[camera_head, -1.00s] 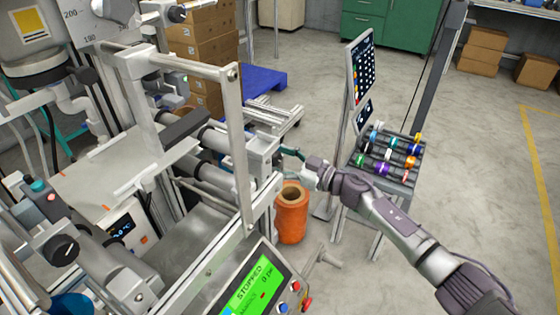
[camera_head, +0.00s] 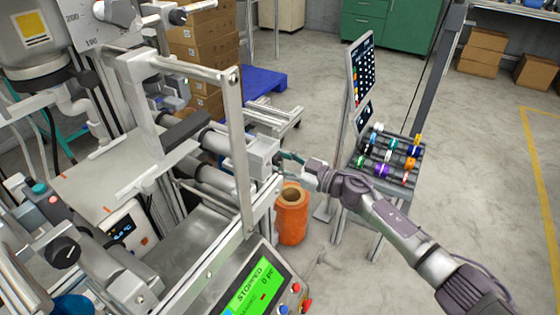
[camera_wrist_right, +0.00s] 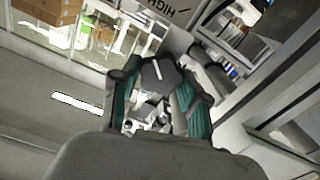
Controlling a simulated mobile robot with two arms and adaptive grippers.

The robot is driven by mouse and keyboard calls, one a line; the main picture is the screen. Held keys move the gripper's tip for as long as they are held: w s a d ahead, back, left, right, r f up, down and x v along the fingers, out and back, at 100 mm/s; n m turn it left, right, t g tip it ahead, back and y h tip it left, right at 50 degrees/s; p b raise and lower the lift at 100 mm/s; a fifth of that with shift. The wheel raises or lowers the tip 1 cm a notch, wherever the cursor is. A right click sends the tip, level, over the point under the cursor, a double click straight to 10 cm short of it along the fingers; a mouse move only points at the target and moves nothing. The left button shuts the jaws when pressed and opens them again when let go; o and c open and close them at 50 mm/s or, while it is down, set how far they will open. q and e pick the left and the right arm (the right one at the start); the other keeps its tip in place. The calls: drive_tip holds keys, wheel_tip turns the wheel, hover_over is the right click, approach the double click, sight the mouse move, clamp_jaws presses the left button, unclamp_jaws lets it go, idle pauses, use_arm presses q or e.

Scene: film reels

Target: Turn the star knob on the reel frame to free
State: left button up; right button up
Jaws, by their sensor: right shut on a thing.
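The star knob (camera_wrist_right: 158,72) is dark with a white line on its face. It shows in the right wrist view between the teal finger pads of my right gripper (camera_wrist_right: 157,100). The gripper is shut on it, with one finger on each side. In the head view my right gripper (camera_head: 287,160) reaches the right end of the metal reel frame (camera_head: 262,148), and the knob itself cannot be made out there. A label reading "HIGH" (camera_wrist_right: 160,6) shows beyond the knob in the wrist view. My left gripper is out of view.
An orange roll (camera_head: 291,222) stands on the floor just below my right gripper. The machine's green display (camera_head: 252,290) reads "STOPPED". Open floor lies farther right.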

drive_tip(key=n, duration=0.2)
drive_tip(key=shift+n+p, duration=0.3)
drive_tip(key=shift+n, duration=0.1)
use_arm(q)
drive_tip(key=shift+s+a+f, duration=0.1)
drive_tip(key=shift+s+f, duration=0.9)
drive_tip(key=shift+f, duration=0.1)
use_arm(e)
drive_tip(key=shift+f+n, duration=0.1)
drive_tip(key=shift+n, duration=1.4)
drive_tip(key=o, duration=1.2)
drive_tip(key=shift+c, duration=0.2)
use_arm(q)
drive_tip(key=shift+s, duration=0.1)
use_arm(e)
drive_tip(key=v, duration=1.2)
